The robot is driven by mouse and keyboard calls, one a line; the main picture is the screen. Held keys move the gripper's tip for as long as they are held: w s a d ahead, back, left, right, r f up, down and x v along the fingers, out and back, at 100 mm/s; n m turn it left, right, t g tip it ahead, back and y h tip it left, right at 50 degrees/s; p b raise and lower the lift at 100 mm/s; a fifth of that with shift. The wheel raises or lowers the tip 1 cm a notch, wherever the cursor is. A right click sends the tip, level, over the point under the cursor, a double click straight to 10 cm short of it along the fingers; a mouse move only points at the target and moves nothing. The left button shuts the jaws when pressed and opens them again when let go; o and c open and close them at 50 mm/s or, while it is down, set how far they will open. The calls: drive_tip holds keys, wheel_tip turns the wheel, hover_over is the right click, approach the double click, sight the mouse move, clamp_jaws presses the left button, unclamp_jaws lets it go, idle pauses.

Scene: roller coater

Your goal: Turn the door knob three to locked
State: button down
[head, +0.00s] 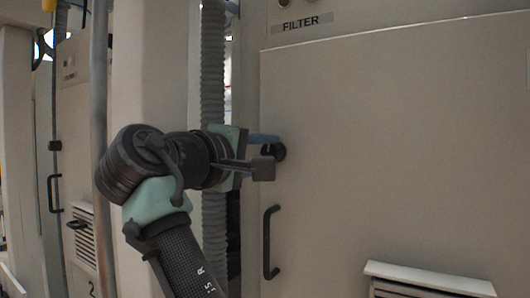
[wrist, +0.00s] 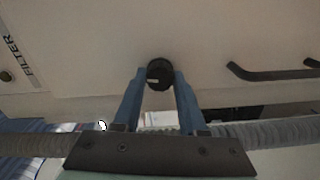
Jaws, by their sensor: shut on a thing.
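A round black door knob (wrist: 159,72) with a small pale mark on its face sits on the beige cabinet door. In the wrist view, the two blue fingers of my gripper (wrist: 161,84) stand on either side of the knob and are shut on it. In the head view, the knob (head: 281,152) shows as a dark disc near the door's left edge, partly hidden by my gripper (head: 270,141). No number shows beside this knob, and I cannot tell what the mark points to.
A black door handle (head: 269,242) is below the knob and also shows in the wrist view (wrist: 270,74). A "FILTER" label (head: 301,23) is above the door. A grey ribbed hose (head: 212,60) runs upright behind my arm. A louvred vent (head: 425,281) is at lower right.

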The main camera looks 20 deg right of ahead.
drive_tip(key=shift+n, duration=0.9)
drive_tip(key=shift+c, duration=2.2)
unclamp_jaws()
drive_tip(key=shift+a, duration=0.1)
drive_tip(key=shift+s+a+f+b, duration=0.1)
drive_tip(key=shift+s+a+b, duration=0.1)
drive_tip(key=shift+a+b, duration=0.1)
drive_tip(key=b+v, duration=0.6)
drive_tip(key=v, duration=0.6)
drive_tip(key=shift+s, duration=0.1)
